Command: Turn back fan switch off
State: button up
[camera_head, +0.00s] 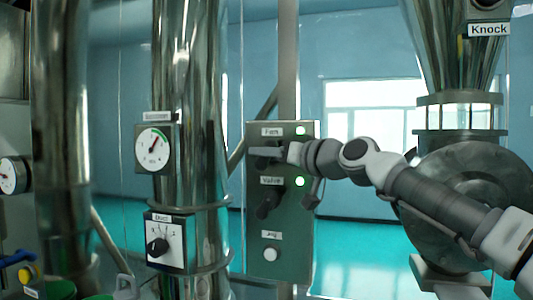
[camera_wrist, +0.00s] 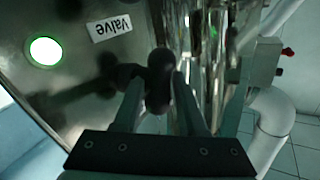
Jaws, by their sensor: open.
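The control panel (camera_head: 308,215) stands mid-picture in the head view. Its top label (camera_head: 271,132) reads Fan, with a lit green lamp (camera_head: 300,131) beside it. The dark fan switch (camera_head: 259,161) is below that label and partly hidden by my gripper (camera_head: 274,154), which reaches in from the right. In the wrist view, a dark rounded knob, apparently the fan switch (camera_wrist: 160,76), sits between the open fingers of my gripper (camera_wrist: 161,90). I cannot tell whether the fingers touch it.
Below are the black valve switch (camera_head: 268,203), its lit green lamp (camera_head: 300,182) and a white Jog button (camera_head: 270,254). Left stand a steel pipe with a gauge (camera_head: 153,149) and a Duct dial (camera_head: 158,246). A steel hopper (camera_head: 455,50) is at the right.

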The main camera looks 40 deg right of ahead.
grip_shut()
jog(key=shift+r+g+p, duration=0.1)
jog(key=shift+g+p, duration=0.2)
jog(key=shift+p, duration=0.15)
jog(key=shift+r+n+g+p, duration=0.2)
jog(key=shift+n+g+p, duration=0.5)
jog(key=shift+p, duration=0.4)
jog(key=n+g+p, duration=0.1)
jog(key=g+p, duration=0.2)
jog(key=p, duration=0.1)
jog(key=shift+w+a+h+p, duration=0.1)
jog(key=shift+h+p, duration=0.2)
jog(key=n+g+p, duration=0.1)
jog(key=g+p, duration=0.2)
jog(key=p, duration=0.2)
jog(key=shift+g+h, duration=0.4)
jog(key=shift+f+n+g+h+p, duration=0.3)
jog(key=shift+n+g+p, duration=0.3)
jog(key=shift+p, duration=0.5)
jog(key=shift+f, duration=0.1)
